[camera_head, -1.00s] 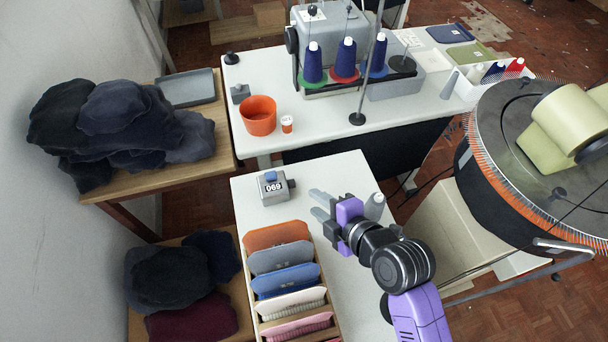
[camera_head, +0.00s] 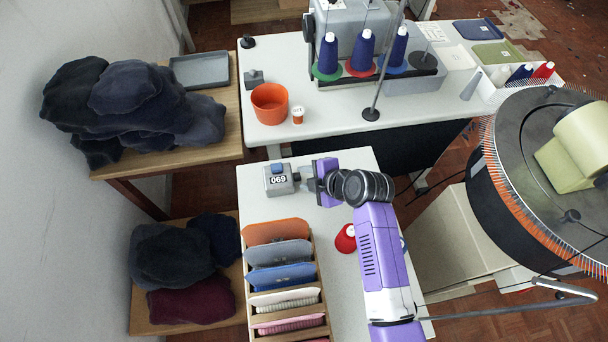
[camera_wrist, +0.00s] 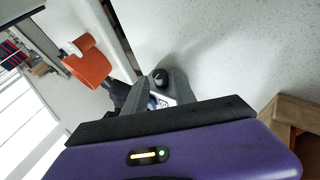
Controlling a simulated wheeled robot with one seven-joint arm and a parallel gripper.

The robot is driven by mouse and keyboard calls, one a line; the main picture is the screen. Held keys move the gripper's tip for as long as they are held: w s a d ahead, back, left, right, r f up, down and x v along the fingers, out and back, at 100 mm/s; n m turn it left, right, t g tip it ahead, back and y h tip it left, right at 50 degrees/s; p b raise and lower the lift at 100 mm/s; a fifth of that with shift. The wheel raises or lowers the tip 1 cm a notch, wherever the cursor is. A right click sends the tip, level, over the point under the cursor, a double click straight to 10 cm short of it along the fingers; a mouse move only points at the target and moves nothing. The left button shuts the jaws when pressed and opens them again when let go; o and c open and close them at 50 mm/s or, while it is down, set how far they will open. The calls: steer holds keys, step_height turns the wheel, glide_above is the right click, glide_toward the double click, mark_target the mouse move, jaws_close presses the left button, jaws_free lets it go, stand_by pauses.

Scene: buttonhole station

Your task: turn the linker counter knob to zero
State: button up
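The linker counter (camera_head: 278,182) is a small grey box with a blue button on top. It stands at the back left of the near white table, and its display reads 069. My gripper (camera_head: 303,179) is level with the counter's right side, its grey fingertips at or very near that side.
A wooden rack (camera_head: 248,285) of coloured knit pieces stands in front of the counter. A red cone (camera_head: 345,239) is beside my arm. An orange bin (camera_head: 270,112) stands on the farther table (camera_head: 330,118). The round linker machine (camera_head: 500,170) is at right.

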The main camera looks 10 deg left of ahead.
steer(key=shift+x, duration=0.9)
jaws_close()
